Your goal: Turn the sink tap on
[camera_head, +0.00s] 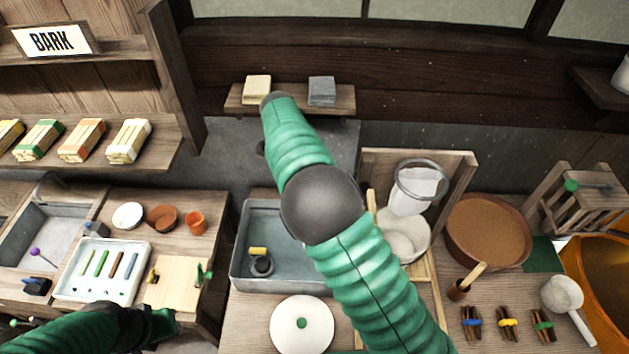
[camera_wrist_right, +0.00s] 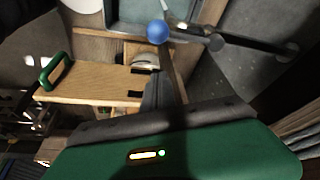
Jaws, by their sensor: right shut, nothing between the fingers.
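The tap shows in the right wrist view as a dark metal pipe (camera_wrist_right: 265,46) with a round blue knob (camera_wrist_right: 158,32) at the picture's upper middle. In the head view I cannot see it; my right arm covers that area. A grey-blue basin (camera_head: 238,270) stands below that arm. My right gripper (camera_wrist_right: 165,85) is shut and empty in its wrist view, its dark fingers pointing up towards the blue knob; whether they touch it is unclear. In the head view this gripper is hidden behind the arm. My left gripper (camera_head: 145,325) is low at the left; its fingers are unclear.
A second grey sink (camera_head: 45,237) stands at far left beside a white tool tray (camera_head: 70,290). A wall shelf (camera_head: 290,98) holds two blocks above my right arm. A round white lid (camera_head: 301,325) lies in front of the basin. A brown tub (camera_head: 487,230) stands right.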

